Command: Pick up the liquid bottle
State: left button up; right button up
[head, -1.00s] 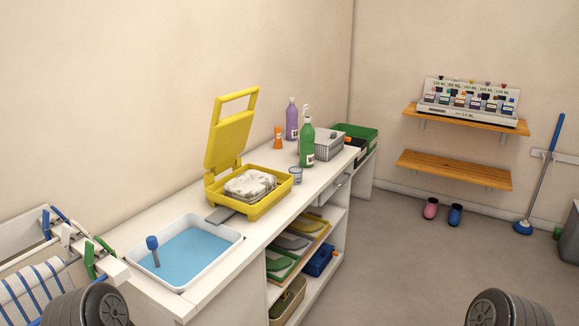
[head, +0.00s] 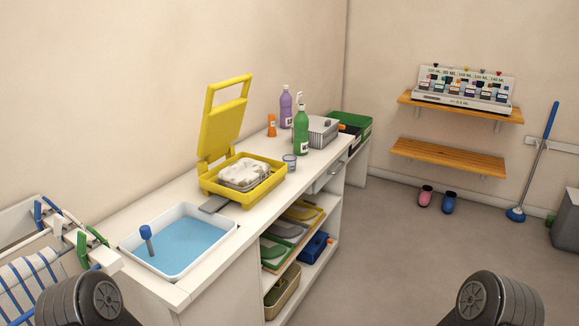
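One is a green bottle (head: 302,133) with a white top and a pale label. The other is a purple bottle (head: 286,108), a little behind and to the left of it. The label text is too small to read, so I cannot tell which is the liquid bottle. Parts of my two arms show at the bottom left and bottom right corners. Neither of my grippers is in view.
A yellow open case (head: 238,186), a small orange bottle (head: 271,125), a small cup (head: 290,162) and a grey box (head: 323,130) share the counter (head: 198,264). A tray of blue liquid (head: 180,241) is nearer. A drying rack stands left.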

aim_at(302, 121)
jog(key=i+l+u, duration=0.1)
jog(key=u, duration=0.3)
jog(key=i+l+u, duration=0.1)
jog(key=u, duration=0.25)
jog(key=l+u, duration=0.4)
jog(key=i+l+u, duration=0.1)
jog(key=u, duration=0.25)
jog(key=l+u, duration=0.15)
jog(key=l, duration=0.65)
jog(key=l+u, duration=0.1)
jog(key=l, duration=0.7)
jog(key=l+u, duration=0.15)
jog(key=l, duration=0.65)
jog(key=k+l+u, duration=0.15)
jog(key=l, duration=0.65)
jog(key=i, duration=0.05)
